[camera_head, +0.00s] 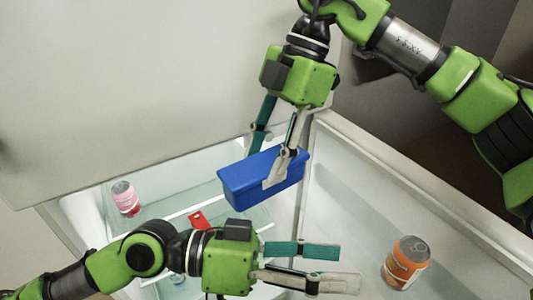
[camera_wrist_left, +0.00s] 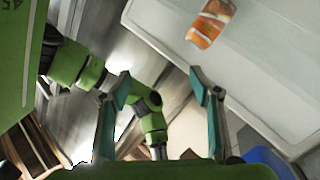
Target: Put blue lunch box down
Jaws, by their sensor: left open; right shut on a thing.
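The blue lunch box (camera_head: 248,186) is an oblong box over the glass shelves of an open fridge in the head view. My right gripper (camera_head: 267,163), coming from above, is shut on it with one finger over its near side. I cannot tell whether its underside touches a shelf. Part of the blue lunch box also shows at the lower right corner of the left wrist view (camera_wrist_left: 268,160). My left gripper (camera_head: 348,268) is open and empty, in front of the box and to its right. Its spread fingers also show in the left wrist view (camera_wrist_left: 160,84).
An orange jar (camera_head: 406,262) stands at the right, on the inner side of the fridge door (camera_head: 345,200). A pink can (camera_head: 125,197) and a red item (camera_head: 199,220) are on the shelves at the left. Bare glass shelf (camera_head: 175,187) lies left of the box.

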